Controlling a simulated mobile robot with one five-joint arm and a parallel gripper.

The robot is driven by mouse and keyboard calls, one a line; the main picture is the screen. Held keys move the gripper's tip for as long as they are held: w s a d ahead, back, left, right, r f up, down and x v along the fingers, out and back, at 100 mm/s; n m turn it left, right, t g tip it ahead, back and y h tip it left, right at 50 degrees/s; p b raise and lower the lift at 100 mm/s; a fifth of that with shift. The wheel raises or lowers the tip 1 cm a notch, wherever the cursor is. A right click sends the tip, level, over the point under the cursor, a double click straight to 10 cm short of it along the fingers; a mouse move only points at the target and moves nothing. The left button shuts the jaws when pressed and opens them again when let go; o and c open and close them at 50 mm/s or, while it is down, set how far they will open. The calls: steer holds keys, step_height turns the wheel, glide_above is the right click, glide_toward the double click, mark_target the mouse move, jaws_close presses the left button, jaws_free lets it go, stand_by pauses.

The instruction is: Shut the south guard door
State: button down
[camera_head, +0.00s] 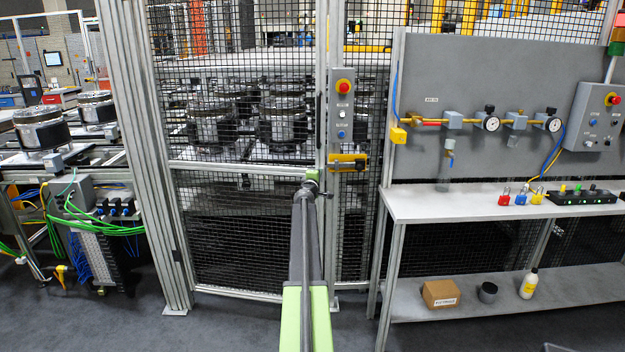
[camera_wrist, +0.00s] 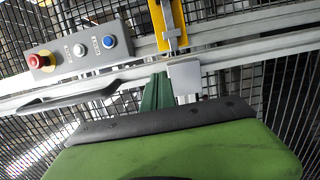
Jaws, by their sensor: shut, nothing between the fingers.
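The south guard door, a black mesh panel in an aluminium frame (camera_head: 240,168), stands between the thick left posts and the right post. Its right edge lies close along the post; I cannot tell whether it is fully seated. My gripper (camera_head: 312,180) is shut and empty at the door's right edge, at mid-rail height. In the wrist view my gripper (camera_wrist: 158,95) is close to the frame bars; contact is unclear. A dark handle (camera_wrist: 70,97) lies along the frame there. A yellow interlock switch (camera_head: 348,160) is on the post; it also shows in the wrist view (camera_wrist: 168,22).
A button box (camera_head: 342,110) with a red stop button is above the switch. A conveyor (camera_head: 60,165) with cables is at left. Open floor (camera_head: 230,325) lies in front of the door.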

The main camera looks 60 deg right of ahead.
steer(key=shift+w+d, duration=0.15)
steer(key=shift+d, duration=0.35)
steer(key=shift+w, duration=0.2)
steer(key=shift+a, duration=0.1)
steer(key=s+v, duration=0.3)
steer(key=v, duration=1)
